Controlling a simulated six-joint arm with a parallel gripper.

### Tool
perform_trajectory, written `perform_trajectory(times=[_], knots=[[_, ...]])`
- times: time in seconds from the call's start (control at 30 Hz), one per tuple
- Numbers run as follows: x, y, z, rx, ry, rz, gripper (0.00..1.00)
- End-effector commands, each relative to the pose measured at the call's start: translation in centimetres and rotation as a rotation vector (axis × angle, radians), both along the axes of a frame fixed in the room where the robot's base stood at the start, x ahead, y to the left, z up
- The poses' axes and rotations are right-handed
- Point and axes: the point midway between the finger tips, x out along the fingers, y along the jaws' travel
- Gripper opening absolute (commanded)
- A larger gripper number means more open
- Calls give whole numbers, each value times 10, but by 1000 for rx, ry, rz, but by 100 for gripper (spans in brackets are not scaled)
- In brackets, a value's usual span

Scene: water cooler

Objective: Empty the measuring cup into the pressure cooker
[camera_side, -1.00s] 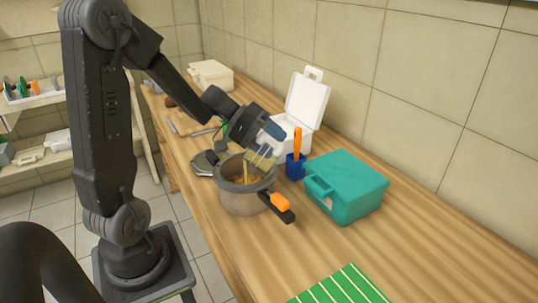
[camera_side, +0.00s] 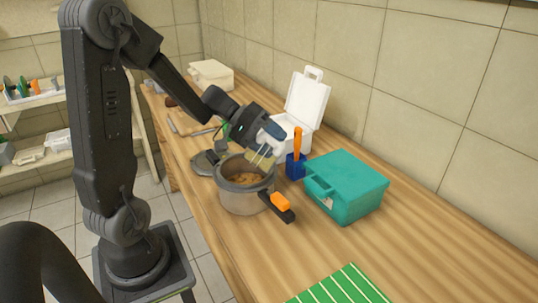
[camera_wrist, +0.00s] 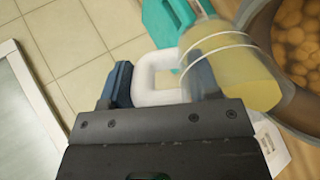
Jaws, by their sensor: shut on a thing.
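The measuring cup (camera_side: 262,157) is clear with a yellow tint and is tilted above the pressure cooker. In the wrist view the cup (camera_wrist: 235,65) has white bands and a white handle (camera_wrist: 150,75). My gripper (camera_side: 268,140) is shut on the handle, with a finger on each side in the wrist view (camera_wrist: 160,80). The grey pressure cooker (camera_side: 240,203) stands open on the counter, with round brown pieces inside (camera_wrist: 295,40). Its handle has an orange part.
A teal case (camera_side: 345,190) stands right of the cooker. A blue holder (camera_side: 295,168) with an orange-handled tool and an open white box (camera_side: 306,100) stand behind. A dark lid-like piece (camera_side: 203,163) lies left of the cooker. The front right counter is clear except for a green striped mat (camera_side: 340,287).

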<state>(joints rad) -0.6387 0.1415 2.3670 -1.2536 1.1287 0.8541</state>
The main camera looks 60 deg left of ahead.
Motion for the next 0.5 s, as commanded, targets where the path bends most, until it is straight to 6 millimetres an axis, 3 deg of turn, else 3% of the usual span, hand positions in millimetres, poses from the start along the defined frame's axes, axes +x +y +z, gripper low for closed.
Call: perform_trajectory(times=[0.5], knots=[[-2, 3, 1, -55, -43, 0, 28]])
